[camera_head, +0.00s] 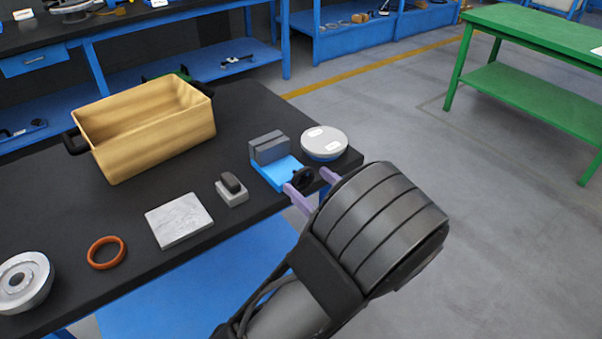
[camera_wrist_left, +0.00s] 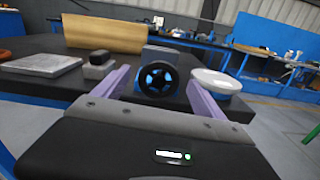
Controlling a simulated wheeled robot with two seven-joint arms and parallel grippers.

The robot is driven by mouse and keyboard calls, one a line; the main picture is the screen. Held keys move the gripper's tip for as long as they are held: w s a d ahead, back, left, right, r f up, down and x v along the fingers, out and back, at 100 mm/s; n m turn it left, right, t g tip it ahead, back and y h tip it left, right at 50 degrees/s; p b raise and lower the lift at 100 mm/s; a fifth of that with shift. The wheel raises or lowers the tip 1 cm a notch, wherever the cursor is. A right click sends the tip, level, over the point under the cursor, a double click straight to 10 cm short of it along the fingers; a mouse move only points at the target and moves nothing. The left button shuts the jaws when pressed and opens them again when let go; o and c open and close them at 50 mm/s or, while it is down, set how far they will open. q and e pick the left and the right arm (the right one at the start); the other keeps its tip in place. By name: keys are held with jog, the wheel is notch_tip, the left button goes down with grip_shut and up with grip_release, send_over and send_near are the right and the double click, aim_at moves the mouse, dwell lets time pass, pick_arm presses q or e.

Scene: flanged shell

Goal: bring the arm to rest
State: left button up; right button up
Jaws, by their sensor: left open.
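My left gripper (camera_head: 312,190) reaches in from the bottom of the head view, by the table's front right edge. The vise (camera_head: 275,170) has grey jaws in the head view. I cannot tell whether a finger touches it. My right gripper is in neither view.
The black table (camera_head: 110,228) holds a wooden box (camera_head: 150,130), a round grey-white lidded part (camera_head: 324,142), a small grey block (camera_head: 232,190), a grey plate (camera_head: 178,220), an orange ring (camera_head: 106,252) and a flanged metal part (camera_head: 24,280). Open floor (camera_head: 400,120) lies right, before a green table (camera_head: 530,95).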

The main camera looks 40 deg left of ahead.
pick_arm(q)
jog(key=shift+v, duration=1.05)
jog(key=shift+f, duration=0.1)
